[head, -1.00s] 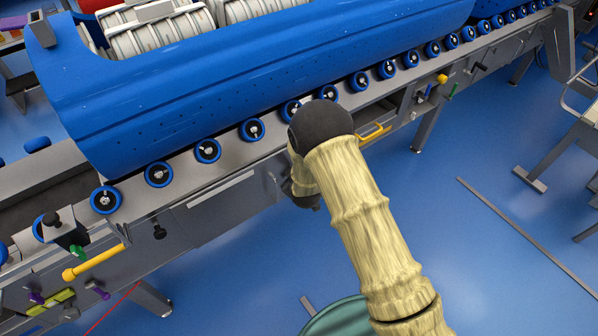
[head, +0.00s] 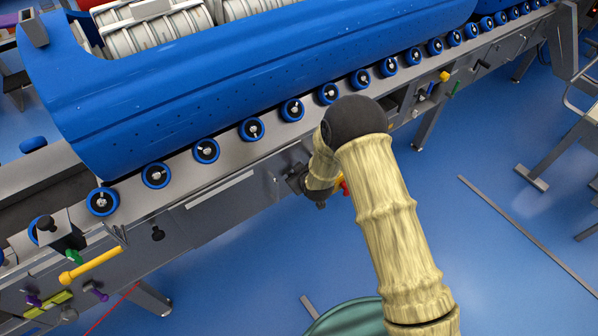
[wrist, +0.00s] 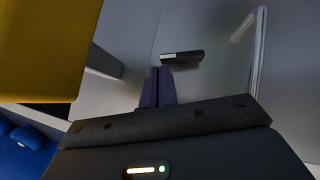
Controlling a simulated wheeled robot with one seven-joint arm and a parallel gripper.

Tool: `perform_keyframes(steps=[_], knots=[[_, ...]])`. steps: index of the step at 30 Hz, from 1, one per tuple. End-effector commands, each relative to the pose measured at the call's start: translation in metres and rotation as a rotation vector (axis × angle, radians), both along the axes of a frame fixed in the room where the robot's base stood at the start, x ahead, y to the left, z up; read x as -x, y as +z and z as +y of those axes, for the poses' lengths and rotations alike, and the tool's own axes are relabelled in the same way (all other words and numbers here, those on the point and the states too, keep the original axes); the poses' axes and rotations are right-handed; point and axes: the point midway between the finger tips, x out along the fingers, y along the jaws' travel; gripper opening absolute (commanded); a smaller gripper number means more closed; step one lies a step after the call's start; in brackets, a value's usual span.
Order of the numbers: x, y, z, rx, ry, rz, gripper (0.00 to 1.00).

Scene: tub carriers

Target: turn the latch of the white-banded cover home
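My gripper (wrist: 158,88) shows in the wrist view with its two dark fingers together and nothing seen between them. A short dark bar with a pale end (wrist: 182,57), possibly a latch handle, stands on a grey panel (wrist: 195,25) just beyond the fingertips. I cannot tell whether they touch. No white band shows on the panel part in view, so I cannot tell which cover it is. In the head view my gripper (head: 305,185) is a dark shape at the conveyor's side, partly hidden by my arm.
In the wrist view, a chrome bar handle (wrist: 258,50) is at right and a large yellow surface (wrist: 45,45) at left. In the head view, a blue tub (head: 240,85) lies above a row of blue rollers. A yellow lever (head: 92,265) sticks out lower left.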

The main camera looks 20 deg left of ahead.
Motion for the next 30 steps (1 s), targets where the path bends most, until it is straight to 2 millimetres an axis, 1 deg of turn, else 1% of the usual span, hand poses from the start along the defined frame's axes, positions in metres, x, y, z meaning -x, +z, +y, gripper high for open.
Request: perform_keyframes(steps=[16, 20, 25, 30], knots=[[-0.001, -0.001, -0.001, 0.001, 0.001, -0.002, 0.0], [-0.001, 0.002, -0.001, 0.001, 0.001, -0.002, 0.0], [0.006, 0.015, -0.008, 0.002, 0.003, -0.001, 0.0], [0.019, 0.039, -0.02, 0.002, 0.009, -0.002, 0.0]])
